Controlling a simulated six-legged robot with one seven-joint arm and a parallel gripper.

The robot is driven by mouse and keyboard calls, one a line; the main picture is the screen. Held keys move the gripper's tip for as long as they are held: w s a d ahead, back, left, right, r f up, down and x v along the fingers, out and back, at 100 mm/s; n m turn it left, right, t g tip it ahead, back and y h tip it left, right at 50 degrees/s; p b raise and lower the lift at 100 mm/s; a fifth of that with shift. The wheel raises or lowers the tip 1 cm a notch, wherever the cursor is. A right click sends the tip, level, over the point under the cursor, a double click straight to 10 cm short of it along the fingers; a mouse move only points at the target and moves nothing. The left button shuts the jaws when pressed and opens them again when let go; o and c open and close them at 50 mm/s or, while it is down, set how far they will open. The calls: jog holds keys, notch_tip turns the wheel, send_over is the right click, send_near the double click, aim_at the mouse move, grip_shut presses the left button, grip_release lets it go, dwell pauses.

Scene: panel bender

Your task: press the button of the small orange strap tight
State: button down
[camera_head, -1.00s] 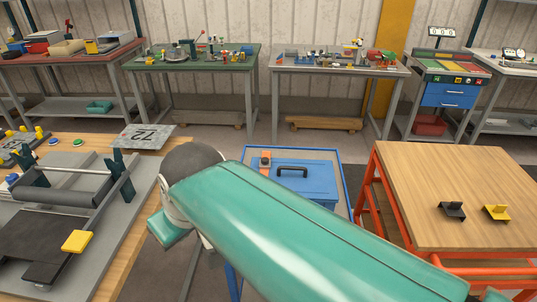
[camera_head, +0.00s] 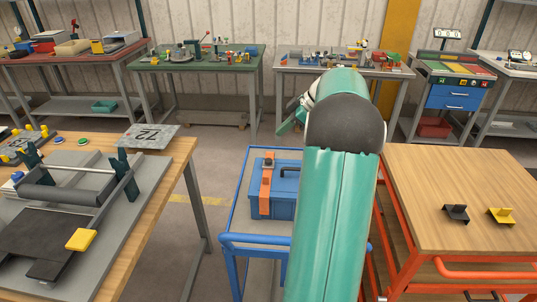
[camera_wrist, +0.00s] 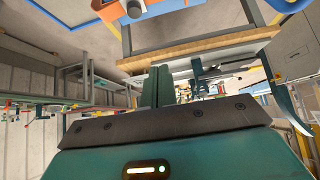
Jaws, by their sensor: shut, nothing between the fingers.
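The small orange strap (camera_head: 266,190) runs over the lid and down the front of a blue toolbox (camera_head: 286,196), with a dark buckle part (camera_head: 268,163) near its top. The button itself is too small to make out. My teal arm stands up just right of the toolbox and covers its right end. An orange piece with a dark round part (camera_wrist: 134,9), probably the strap, shows at the top edge there, apart from the fingers.
The toolbox sits on a blue cart (camera_head: 233,205). A wooden bench (camera_head: 165,165) with a roller device is at left. An orange-framed wooden table (camera_head: 470,175) with a black and a yellow bracket is at right. Several workbenches line the back wall.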

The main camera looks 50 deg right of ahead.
jog(key=d, duration=0.2)
jog(key=s+d+f, duration=0.1)
jog(key=shift+s+d+f+n+t, duration=0.1)
jog(key=shift+d+n+t, duration=0.15)
jog(key=shift+n+t, duration=0.05)
send_over(272, 165)
jog(key=f, duration=0.7)
jog(key=shift+a+f, duration=0.3)
jog(key=f, duration=0.2)
jog(key=shift+s+d+f, duration=0.15)
jog(key=shift+d+f, duration=0.05)
jog(key=shift+f, duration=0.6)
